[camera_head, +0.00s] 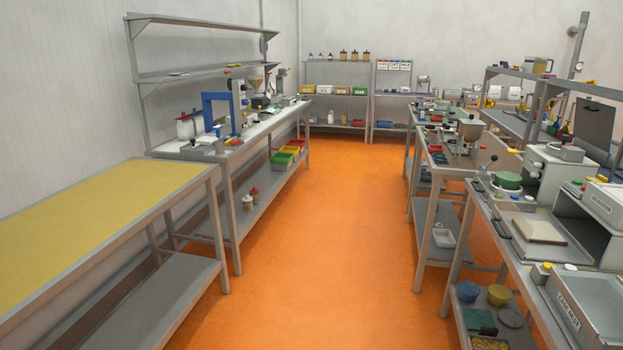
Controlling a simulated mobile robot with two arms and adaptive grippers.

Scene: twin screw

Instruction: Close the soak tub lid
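I cannot surely tell which thing is the soak tub. A dark flat panel (594,121) stands upright at the far right, behind a grey machine, and it looks like a raised lid. What it is joined to is hidden or too small to tell. Neither of my grippers is in view.
An orange floor aisle (325,215) runs clear down the middle. A yellow-topped bench (100,210) and a crowded workbench (250,135) line the left. Benches with machines line the right; a grey machine (553,172) stands there. Shelves (338,95) close the far end.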

